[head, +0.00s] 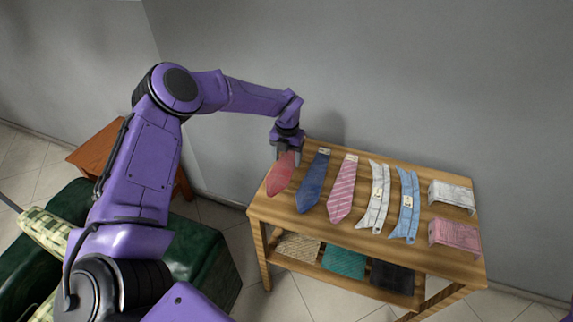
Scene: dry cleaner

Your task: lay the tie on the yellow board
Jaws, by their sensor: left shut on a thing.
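My left gripper (287,156) is at the left end of the wooden table. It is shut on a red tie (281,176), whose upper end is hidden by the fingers. The tie's wide end points down toward the table's front left; I cannot tell whether it still touches the top. A pale yellow patterned surface (42,228), perhaps the yellow board, shows at the far left, partly hidden by my left arm. My right gripper is not in view.
The wooden table (345,239) also holds a blue tie (313,186), a pink striped tie (342,192), white (377,200) and light blue (407,207) strips, and two folded cloths (453,235) on the right. Green furniture (212,265) and a brown table (92,150) stand left.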

